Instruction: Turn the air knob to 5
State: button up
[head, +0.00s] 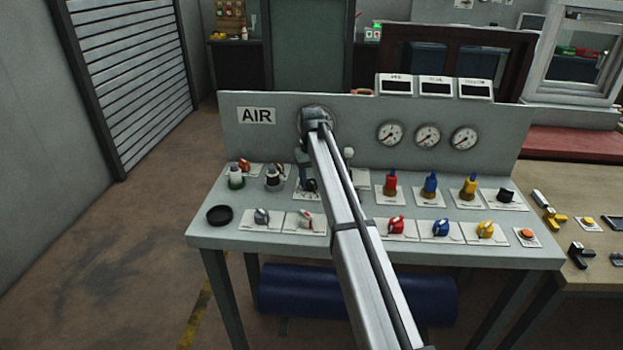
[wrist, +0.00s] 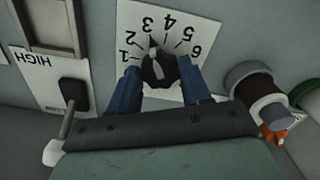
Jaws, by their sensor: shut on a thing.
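The air knob (wrist: 158,68) is a dark knob with a pointer on a white dial plate (wrist: 186,62) numbered 1 to 6, seen upside down in the wrist view. In the head view my arm hides most of the gripper (head: 304,168) and the dial. The AIR sign (head: 257,115) is on the panel at the upper left.
A HIGH plate with a dark switch (wrist: 75,93) is left of the dial in the wrist view. Red (head: 390,183), blue (head: 430,184) and yellow (head: 469,187) valves stand right of my arm.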

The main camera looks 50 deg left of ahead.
jog(key=shift+c, duration=0.8)
jog(key=shift+m, duration=0.4)
jog(key=m, duration=1.1)
jog(key=o, duration=1.1)
jog(key=shift+c, duration=0.2)
jog(key=shift+r, duration=0.15)
